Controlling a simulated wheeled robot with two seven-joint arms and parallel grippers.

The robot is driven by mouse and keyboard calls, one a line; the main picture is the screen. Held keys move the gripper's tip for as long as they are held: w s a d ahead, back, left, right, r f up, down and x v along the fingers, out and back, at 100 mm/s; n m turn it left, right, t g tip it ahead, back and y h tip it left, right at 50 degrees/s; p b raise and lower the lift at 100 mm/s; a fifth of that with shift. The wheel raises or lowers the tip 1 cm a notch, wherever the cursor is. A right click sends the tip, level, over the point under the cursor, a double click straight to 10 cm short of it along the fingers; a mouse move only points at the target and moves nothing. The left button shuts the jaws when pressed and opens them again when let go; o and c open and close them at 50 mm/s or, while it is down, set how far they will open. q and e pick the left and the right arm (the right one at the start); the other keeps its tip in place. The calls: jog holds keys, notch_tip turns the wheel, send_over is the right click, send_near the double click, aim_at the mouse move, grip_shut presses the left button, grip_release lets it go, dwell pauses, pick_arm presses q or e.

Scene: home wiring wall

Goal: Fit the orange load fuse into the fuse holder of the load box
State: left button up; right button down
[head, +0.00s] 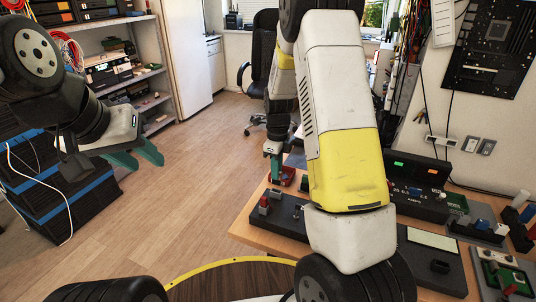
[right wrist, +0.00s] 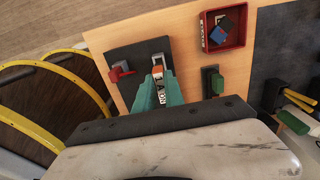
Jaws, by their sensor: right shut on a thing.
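The orange load fuse (right wrist: 158,73), with a white label, is between the teal fingers of my right gripper (right wrist: 160,88) in the right wrist view. The gripper is shut on it. Just beyond the fuse is a small black holder (right wrist: 157,58) on a dark base plate (right wrist: 124,54) that also carries a red lever (right wrist: 118,75). I cannot tell whether the fuse touches the holder. In the head view my right gripper (head: 275,165) points down above the table, with the fuse not clear there. My left gripper (head: 138,158) is open and empty, away from the table.
A red tray (right wrist: 238,37) with a blue and dark piece lies beside the plate. A green part (right wrist: 217,83) in a dark mount is nearby. A dark panel with lit displays (head: 417,184) stands further right on the table (head: 248,227).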

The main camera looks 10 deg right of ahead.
jog(key=shift+f, duration=0.9)
jog(key=shift+f, duration=1.6)
dwell(0.8)
jog(key=c, duration=1.3)
grip_release()
jog(key=shift+c, duration=0.2)
jog(key=shift+r, duration=3.9)
